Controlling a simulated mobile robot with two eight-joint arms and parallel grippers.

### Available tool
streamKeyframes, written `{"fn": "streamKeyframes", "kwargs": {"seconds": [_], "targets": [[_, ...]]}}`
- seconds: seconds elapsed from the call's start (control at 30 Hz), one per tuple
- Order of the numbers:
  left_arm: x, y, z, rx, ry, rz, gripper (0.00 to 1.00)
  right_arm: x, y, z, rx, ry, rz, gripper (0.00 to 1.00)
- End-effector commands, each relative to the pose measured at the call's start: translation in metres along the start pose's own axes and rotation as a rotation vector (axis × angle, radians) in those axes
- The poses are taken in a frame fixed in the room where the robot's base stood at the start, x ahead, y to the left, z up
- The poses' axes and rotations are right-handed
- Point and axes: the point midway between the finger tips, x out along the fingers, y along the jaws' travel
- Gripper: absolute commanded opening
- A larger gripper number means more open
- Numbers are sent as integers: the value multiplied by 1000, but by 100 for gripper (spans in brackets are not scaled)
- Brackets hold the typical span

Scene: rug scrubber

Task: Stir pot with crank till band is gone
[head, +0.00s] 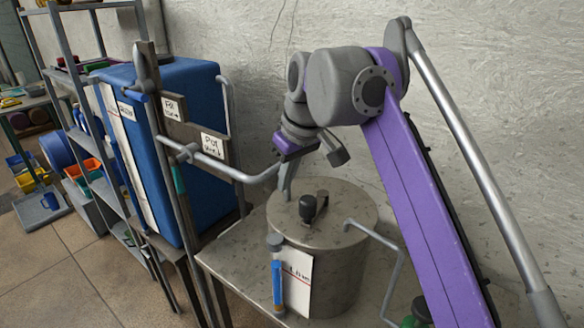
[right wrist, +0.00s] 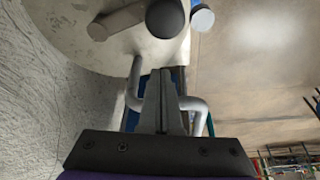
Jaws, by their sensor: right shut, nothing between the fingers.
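The grey metal pot (head: 345,262) stands on a table in the head view, its lid (head: 345,200) on and a dark knob (head: 312,207) on top. A bent grey rod (head: 390,243), apparently the crank, sticks out at the pot's right. A gauge tube with blue in it (head: 277,285) is on the pot's front, beside a white label with a red line (head: 299,279). I cannot make out a band inside the pot. My right gripper (head: 286,190) is shut and empty above the lid's back left edge; its fingers (right wrist: 166,95) show shut in the right wrist view. My left gripper is out of view.
A grey pipe (head: 225,170) runs from a post toward the pot's left side, close to my right gripper. A blue tank (head: 190,130) with signs stands at left, beside shelving (head: 85,100). The wall is close behind the pot. Open floor (head: 60,270) lies at lower left.

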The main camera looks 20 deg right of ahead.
Motion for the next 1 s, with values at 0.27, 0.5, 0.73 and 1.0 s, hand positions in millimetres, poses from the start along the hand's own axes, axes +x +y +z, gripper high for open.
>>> {"fn": "streamKeyframes", "kwargs": {"seconds": [0.27, 0.5, 0.73, 1.0], "targets": [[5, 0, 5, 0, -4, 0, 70, -12, 0, 33, 2, 1, 1, 0], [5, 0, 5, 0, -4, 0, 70, -15, 0, 38, 2, 1, 1, 0], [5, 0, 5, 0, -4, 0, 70, -15, 0, 38, -2, 1, -1, 0], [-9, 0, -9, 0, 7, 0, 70, -23, 6, 50, -148, 2, -51, 0]]}}
